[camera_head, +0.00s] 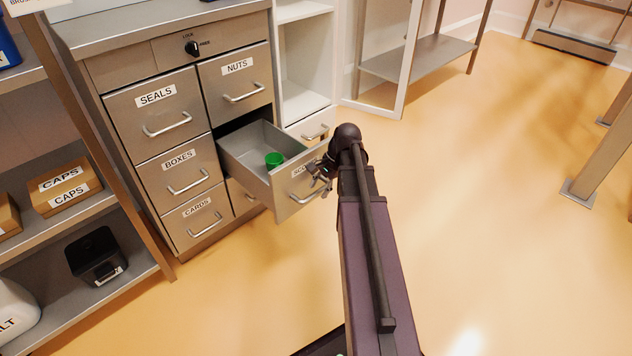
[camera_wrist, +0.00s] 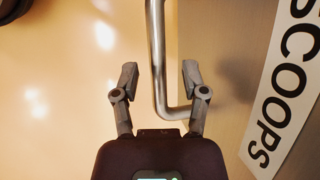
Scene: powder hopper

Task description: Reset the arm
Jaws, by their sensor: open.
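My gripper (camera_head: 320,178) is at the front of the pulled-out drawer (camera_head: 258,137) in the metal cabinet. In the wrist view my gripper (camera_wrist: 157,82) is open, with a finger on each side of the drawer's bar handle (camera_wrist: 157,60). Whether either finger touches the handle I cannot tell; gaps show on both sides. The drawer front carries a label reading SCOOPS (camera_wrist: 285,85), partly hidden by my gripper in the head view. A green round object (camera_head: 274,159) lies inside the drawer.
Closed drawers SEALS (camera_head: 155,118), NUTS (camera_head: 240,88), BOXES (camera_head: 180,172) and CARDS (camera_head: 203,217) surround the open one. A shelf with CAPS boxes (camera_head: 65,190) stands left. A glass-panelled door (camera_head: 380,55) stands open behind. The floor (camera_head: 500,200) to the right is clear.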

